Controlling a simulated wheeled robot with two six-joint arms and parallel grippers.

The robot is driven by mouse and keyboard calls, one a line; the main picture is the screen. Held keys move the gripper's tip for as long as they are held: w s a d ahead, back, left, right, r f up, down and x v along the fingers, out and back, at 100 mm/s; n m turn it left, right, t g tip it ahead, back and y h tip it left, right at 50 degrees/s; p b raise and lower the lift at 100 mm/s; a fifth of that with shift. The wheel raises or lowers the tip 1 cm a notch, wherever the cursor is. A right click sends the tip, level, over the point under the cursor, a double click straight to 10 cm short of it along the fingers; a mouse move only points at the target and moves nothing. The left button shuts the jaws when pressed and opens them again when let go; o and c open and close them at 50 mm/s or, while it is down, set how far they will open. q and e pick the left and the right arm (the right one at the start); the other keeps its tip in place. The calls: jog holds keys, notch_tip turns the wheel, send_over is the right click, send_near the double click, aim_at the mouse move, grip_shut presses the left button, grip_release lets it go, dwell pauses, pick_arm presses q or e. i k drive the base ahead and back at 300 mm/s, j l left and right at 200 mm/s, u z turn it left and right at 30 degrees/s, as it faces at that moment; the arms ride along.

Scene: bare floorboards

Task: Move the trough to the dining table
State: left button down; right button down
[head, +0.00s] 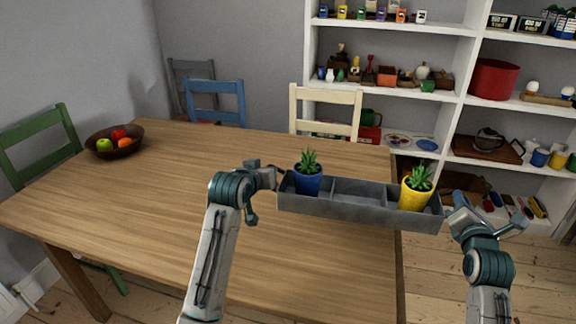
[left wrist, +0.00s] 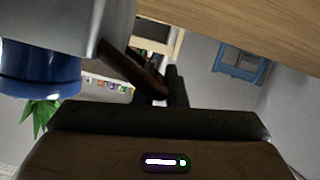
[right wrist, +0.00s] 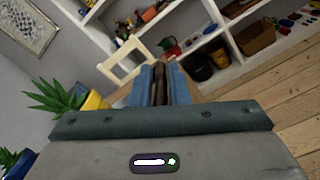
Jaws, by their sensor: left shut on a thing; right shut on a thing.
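The grey trough (head: 345,208) is a long metal box with compartments, held roughly level over the right part of the wooden dining table (head: 150,200). Its right end reaches past the table's right edge. A plant in a blue pot (head: 308,180) stands in its left compartment and one in a yellow pot (head: 412,196) in its right; the middle one is empty. My left gripper (head: 276,180) is shut on the trough's left end. My right gripper (head: 452,212) is shut on its right end. The left wrist view shows the trough (left wrist: 85,22) close up. Whether its underside touches the table is hidden.
A bowl of fruit (head: 115,148) stands at the table's far left; the middle of the tabletop is clear. Green (head: 40,148), blue (head: 216,100) and cream (head: 325,105) chairs stand around the table. A white shelf unit (head: 388,98) with small items stands behind.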

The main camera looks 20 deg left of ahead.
aim_at(198, 210)
jog(key=j, duration=2.35)
